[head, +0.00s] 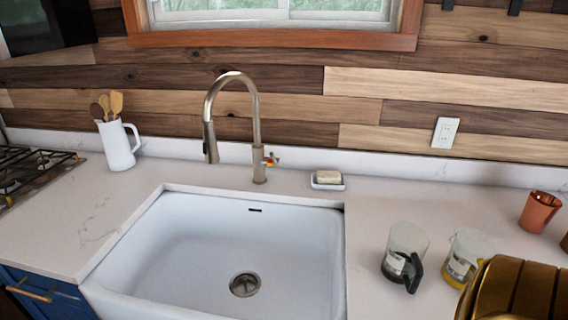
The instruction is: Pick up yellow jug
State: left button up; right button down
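The yellow jug (464,258) stands on the counter to the right of the sink. It has a clear body, a white label and yellow at its lower part. A gold and brown item in front partly hides its lower right side. A similar clear jug with a black handle (404,257) stands just to its left, with a small gap between them. Neither of my grippers is in view.
Gold and brown rounded items (512,290) fill the bottom right corner. A copper cup (540,211) stands behind them. The white sink (217,253) is empty, with a tall faucet (258,135) behind it. A soap dish (327,185) and a white utensil pitcher (117,146) stand farther back.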

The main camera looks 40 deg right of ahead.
aim_at(470, 246)
jog(key=z, duration=2.7)
